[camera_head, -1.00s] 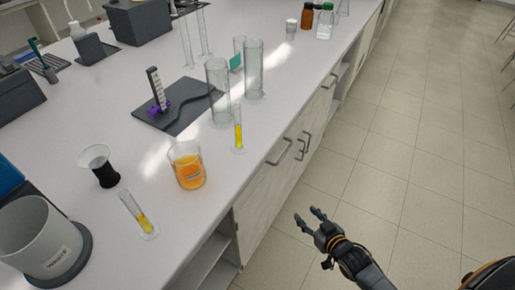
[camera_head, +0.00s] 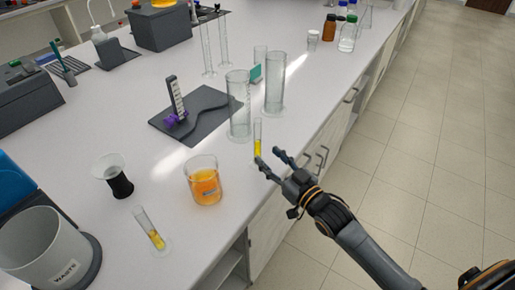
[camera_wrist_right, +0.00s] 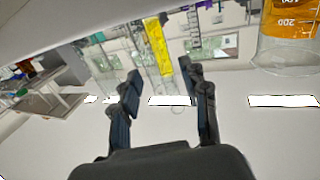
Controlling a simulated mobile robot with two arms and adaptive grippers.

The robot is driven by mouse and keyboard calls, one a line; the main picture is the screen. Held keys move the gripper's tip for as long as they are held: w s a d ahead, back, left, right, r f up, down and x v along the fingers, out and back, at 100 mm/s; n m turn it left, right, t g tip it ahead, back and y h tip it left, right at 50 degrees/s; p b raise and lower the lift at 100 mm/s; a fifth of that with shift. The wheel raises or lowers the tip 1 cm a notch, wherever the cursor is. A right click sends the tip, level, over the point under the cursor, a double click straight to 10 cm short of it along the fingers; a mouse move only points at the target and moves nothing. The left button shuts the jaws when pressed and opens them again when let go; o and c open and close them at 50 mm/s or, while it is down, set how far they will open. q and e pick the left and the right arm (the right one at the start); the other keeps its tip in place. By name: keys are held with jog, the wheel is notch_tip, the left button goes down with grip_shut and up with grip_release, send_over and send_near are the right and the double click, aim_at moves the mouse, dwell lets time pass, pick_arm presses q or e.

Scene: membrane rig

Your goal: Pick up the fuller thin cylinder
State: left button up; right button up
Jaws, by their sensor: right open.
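A thin glass cylinder with yellow liquid (camera_head: 257,147) stands upright near the bench's front edge; its base is partly hidden by my gripper. A second thin cylinder (camera_head: 149,230) stands nearer the left, with a shorter-looking yellow column. My right gripper (camera_head: 269,158) is open, its fingertips close beside the first cylinder in the head view. In the right wrist view, the open fingers (camera_wrist_right: 161,76) point towards that cylinder (camera_wrist_right: 160,48), which shows between and beyond the tips. Contact cannot be told. My left gripper is not in view.
A beaker of orange liquid (camera_head: 204,183) stands left of the first cylinder. Tall empty cylinders (camera_head: 238,110) (camera_head: 275,85) stand just behind it. A dark mat (camera_head: 207,116), a black-based funnel-like cup (camera_head: 114,176) and a waste bin (camera_head: 40,250) occupy the left.

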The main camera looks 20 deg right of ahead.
aim_at(260, 151)
jog(key=shift+w, duration=0.25)
jog(key=shift+w+a+r, duration=0.1)
jog(key=shift+w+a, duration=0.1)
jog(key=shift+w, duration=0.05)
jog(key=p+x, duration=0.1)
jog(key=x, duration=0.3)
jog(key=shift+w+a, duration=0.3)
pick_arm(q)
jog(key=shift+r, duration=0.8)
pick_arm(e)
grip_shut()
